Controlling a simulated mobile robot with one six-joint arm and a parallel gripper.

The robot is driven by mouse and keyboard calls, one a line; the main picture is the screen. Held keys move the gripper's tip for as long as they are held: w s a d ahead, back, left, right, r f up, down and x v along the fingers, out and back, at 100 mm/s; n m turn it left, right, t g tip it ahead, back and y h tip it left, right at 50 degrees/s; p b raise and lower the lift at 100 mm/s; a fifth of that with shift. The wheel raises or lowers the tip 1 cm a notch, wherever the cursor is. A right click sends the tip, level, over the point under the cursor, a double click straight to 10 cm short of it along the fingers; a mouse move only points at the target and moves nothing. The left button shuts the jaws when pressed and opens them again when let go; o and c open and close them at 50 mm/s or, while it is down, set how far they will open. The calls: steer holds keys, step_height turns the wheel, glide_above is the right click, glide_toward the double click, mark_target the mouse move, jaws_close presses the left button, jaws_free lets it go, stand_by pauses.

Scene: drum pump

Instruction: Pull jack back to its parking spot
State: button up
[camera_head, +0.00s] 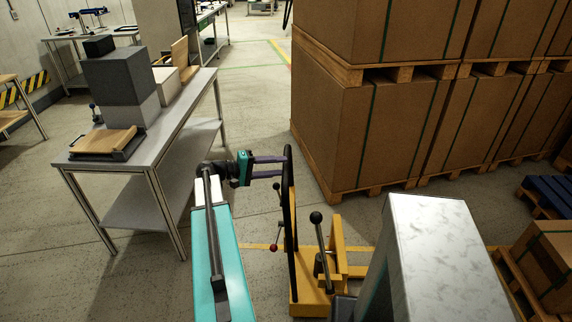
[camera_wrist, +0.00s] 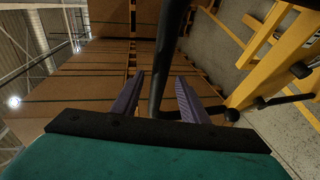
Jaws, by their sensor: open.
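The jack (camera_head: 310,296) is yellow, with a tall black handle bar (camera_head: 290,210) rising from it, and stands right of my arm in the head view. My gripper (camera_head: 286,166) has purple fingers reaching to the upper part of the handle bar. In the wrist view, the black bar (camera_wrist: 166,60) runs between the two open fingers of my gripper (camera_wrist: 160,76), with gaps at both sides. Yellow jack parts (camera_wrist: 262,62) show at the right there.
Strapped brown cartons on pallets (camera_head: 375,130) stand close behind the jack. A grey workbench (camera_head: 150,140) with boxes stands left of my gripper. A smaller carton (camera_head: 553,262) on a pallet is at the right edge. Yellow floor lines (camera_head: 255,246) run near the jack; an aisle lies open beyond.

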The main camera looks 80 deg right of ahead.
mark_target(286, 166)
steer(key=shift+p+x, duration=0.45)
steer(key=shift+x, duration=1.5)
jaws_close()
steer(key=shift+a, duration=0.25)
steer(key=shift+d, duration=0.2)
